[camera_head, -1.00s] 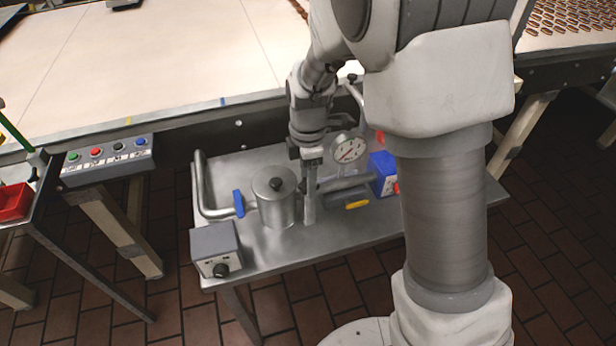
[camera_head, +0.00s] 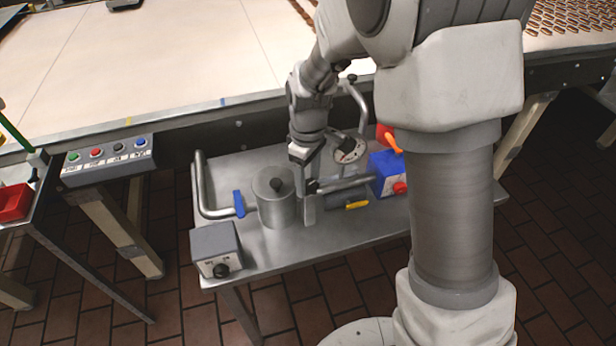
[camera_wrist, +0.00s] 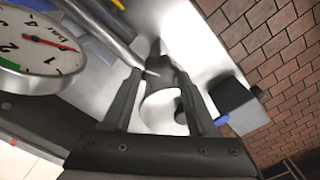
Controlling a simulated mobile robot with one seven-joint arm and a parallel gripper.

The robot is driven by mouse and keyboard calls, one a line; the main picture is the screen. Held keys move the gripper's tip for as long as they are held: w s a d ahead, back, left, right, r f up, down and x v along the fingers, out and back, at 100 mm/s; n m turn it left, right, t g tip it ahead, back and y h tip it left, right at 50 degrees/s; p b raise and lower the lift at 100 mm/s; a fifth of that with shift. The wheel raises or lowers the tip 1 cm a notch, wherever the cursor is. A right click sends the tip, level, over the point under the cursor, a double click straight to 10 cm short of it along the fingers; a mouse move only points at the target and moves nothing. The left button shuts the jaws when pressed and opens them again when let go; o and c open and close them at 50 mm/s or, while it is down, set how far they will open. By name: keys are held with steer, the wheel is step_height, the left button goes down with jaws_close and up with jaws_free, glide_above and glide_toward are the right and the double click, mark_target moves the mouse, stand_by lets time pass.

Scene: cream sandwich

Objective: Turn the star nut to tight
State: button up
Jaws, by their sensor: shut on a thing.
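My gripper (camera_head: 308,200) points down at the pipework on the steel bench, just right of the metal canister (camera_head: 270,205). In the wrist view my gripper (camera_wrist: 160,75) has its two fingers either side of a grey metal piece at the pipe's end, apparently the star nut (camera_wrist: 161,62). The fingers are shut on it, and its shape is mostly hidden. In the head view the fingers cover it. The pipe (camera_head: 345,184) runs right from there. The pressure gauge (camera_head: 350,151) is close by, and its dial (camera_wrist: 40,42) shows large in the wrist view.
A blue box with a red knob (camera_head: 388,172) stands to the right. A yellow-handled tool (camera_head: 350,203) lies by the pipe. A grey dial box (camera_head: 215,248) sits front left, near a blue valve handle (camera_head: 239,204). The bench's front right (camera_head: 350,230) is clear.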

mark_target(309, 185)
steer(key=m, duration=0.6)
steer(key=shift+w, duration=0.1)
steer(key=m+p, duration=0.1)
steer(key=m, duration=0.5)
steer(key=shift+r, duration=0.1)
steer(key=m+p, duration=0.1)
steer(key=m, duration=0.4)
steer(key=m+p, duration=0.2)
steer(key=m, duration=0.3)
steer(key=shift+d+m, duration=0.1)
steer(key=shift+m, duration=0.3)
steer(key=o, duration=1.4)
steer(key=shift+c, duration=0.2)
step_height(309, 185, up, 17)
steer(key=p, duration=0.1)
steer(key=shift+r+p, duration=0.15)
steer(key=shift+p, duration=0.15)
